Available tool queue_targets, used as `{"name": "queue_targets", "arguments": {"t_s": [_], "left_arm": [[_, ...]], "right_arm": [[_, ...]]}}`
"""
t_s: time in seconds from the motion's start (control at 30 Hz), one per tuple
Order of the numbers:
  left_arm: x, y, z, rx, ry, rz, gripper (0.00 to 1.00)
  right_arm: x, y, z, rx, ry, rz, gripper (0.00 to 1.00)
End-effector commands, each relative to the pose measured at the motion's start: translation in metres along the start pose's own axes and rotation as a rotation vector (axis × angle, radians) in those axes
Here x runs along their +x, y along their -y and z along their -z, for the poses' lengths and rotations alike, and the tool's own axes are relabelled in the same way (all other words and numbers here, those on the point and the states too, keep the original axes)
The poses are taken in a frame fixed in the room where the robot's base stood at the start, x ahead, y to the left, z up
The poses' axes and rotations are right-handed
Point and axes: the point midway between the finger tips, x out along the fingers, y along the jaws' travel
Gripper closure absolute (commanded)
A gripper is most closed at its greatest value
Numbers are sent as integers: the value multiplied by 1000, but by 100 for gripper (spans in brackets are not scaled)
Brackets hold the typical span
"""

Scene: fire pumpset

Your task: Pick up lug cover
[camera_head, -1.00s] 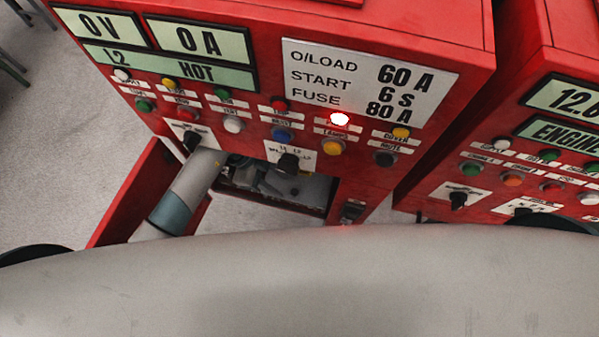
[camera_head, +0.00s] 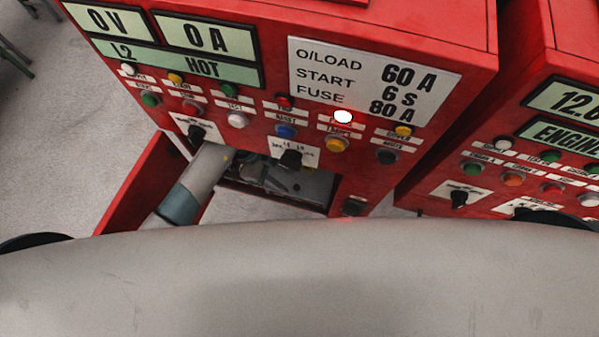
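The opening (camera_head: 330,205) in the lower front of the red control cabinet (camera_head: 365,180) is partly filled by grey and dark parts. My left arm reaches in from the lower left and its far end goes behind the panel's lower edge. My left gripper (camera_head: 284,180) appears to be among the grey parts inside the opening; its fingertips are not clear and I cannot tell whether it holds anything. I cannot make out the lug cover; it may be hidden inside the cabinet. My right gripper is not in view.
A red door (camera_head: 140,187) stands open at the left of the opening. A second red cabinet (camera_head: 500,120) stands at the right. Grey floor (camera_head: 60,130) is clear at the left.

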Motion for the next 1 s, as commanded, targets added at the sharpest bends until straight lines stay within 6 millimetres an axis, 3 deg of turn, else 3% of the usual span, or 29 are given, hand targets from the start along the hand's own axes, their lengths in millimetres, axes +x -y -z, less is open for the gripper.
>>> {"name": "queue_targets", "arguments": {"t_s": [0.53, 1.0], "left_arm": [[53, 0, 1, -1, -1, -1, 62], [58, 0, 0, 1, 0, 0, 62]], "right_arm": [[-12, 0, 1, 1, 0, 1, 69], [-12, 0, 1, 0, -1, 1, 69]]}}
